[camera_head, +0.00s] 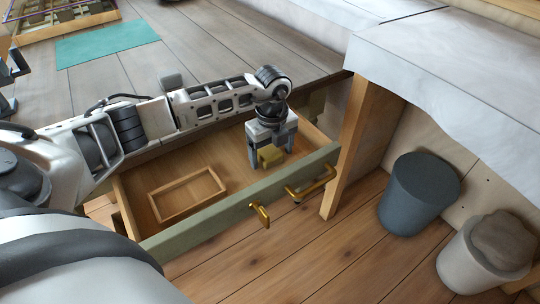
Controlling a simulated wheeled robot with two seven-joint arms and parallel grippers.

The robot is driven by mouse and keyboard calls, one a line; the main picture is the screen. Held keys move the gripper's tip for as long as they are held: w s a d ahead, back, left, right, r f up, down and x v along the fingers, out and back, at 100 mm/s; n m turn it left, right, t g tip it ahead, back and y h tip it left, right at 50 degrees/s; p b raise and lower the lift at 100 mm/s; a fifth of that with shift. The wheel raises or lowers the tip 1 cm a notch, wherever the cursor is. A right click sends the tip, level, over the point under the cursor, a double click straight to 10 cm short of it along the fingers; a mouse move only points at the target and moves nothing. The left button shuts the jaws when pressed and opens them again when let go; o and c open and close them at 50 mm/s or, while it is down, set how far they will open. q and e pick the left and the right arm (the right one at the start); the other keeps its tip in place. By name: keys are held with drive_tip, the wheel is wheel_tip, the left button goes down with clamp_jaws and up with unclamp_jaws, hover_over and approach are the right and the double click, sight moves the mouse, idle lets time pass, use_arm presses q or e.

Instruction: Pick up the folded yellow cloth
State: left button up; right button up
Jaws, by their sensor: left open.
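The folded yellow cloth (270,155) is a small yellow block shape inside the open drawer (230,159), toward its right end. My left gripper (271,152) points down into the drawer, with its fingers on either side of the cloth. The jaws are open; I cannot tell whether either finger touches the cloth. The gripper body hides part of the cloth's top. My right gripper is not in view.
A small wooden frame-like tray (187,195) lies in the drawer's left part. The green drawer front has brass handles (312,186). A dark grey bin (417,196) and a pale bin (478,262) stand on the floor at right. A teal mat (107,43) lies on the tabletop.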

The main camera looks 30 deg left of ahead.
use_arm(q)
drive_tip(key=shift+f, duration=0.45)
drive_tip(key=shift+c, duration=0.3)
drive_tip(key=c, duration=1)
drive_tip(key=shift+r, duration=0.1)
